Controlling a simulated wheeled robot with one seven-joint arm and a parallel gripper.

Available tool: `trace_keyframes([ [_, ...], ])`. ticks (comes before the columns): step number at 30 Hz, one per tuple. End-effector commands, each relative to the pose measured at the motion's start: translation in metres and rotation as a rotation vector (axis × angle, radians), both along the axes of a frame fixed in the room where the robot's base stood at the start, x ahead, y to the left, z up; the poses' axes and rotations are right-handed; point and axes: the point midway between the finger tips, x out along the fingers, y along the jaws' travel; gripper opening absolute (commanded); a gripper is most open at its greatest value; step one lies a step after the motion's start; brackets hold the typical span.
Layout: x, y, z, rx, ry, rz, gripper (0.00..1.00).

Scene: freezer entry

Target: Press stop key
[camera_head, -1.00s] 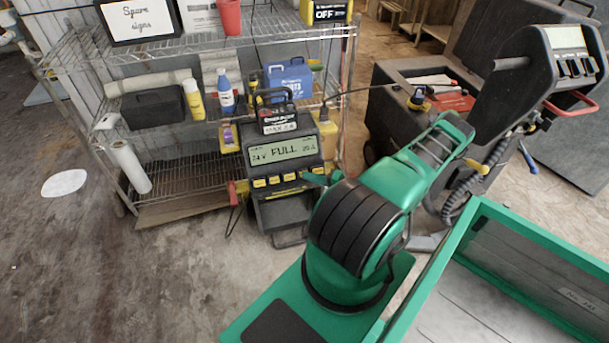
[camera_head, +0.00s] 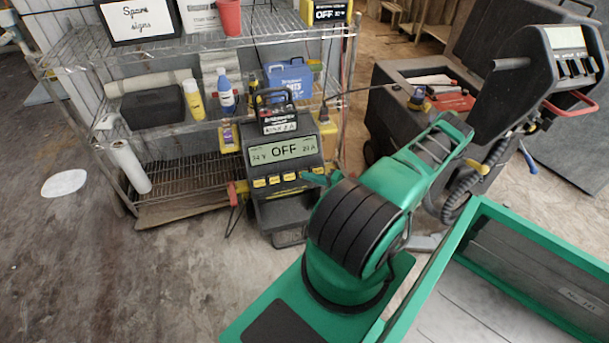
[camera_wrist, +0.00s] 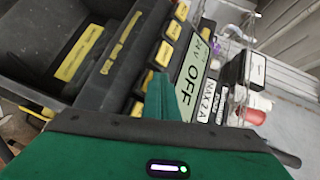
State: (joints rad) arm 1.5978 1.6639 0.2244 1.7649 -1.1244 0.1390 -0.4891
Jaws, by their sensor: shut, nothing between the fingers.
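The battery charger (camera_head: 284,205) is a black and yellow unit standing in front of the wire shelf. Its display (camera_head: 283,149) reads OFF in the head view and in the wrist view (camera_wrist: 187,85). A row of yellow keys (camera_head: 274,180) runs below the display and also shows in the wrist view (camera_wrist: 164,53). I cannot read the key labels, so I cannot tell which is stop. My gripper (camera_head: 314,179) is at the right end of the key row. Its green fingers (camera_wrist: 158,95) are shut and empty, with the tips close to the lower keys; contact is unclear.
The wire shelf (camera_head: 180,171) behind the charger holds bottles, a black case and signs. A dark machine (camera_head: 395,120) with a cable stands behind my arm. A red clamp (camera_head: 236,190) sits at the charger's left.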

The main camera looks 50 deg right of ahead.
Motion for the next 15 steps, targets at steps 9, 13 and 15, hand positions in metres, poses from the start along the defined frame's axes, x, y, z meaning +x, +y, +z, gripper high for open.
trace_keyframes([
  [9,-0.0104,0.0056,0.0078,-0.001,0.001,-0.001,0.0],
  [13,-0.0108,0.0061,0.0079,0.0,0.0,0.0,0.0],
  [15,-0.0108,0.0061,0.0079,0.0,0.0,0.0,0.0],
])
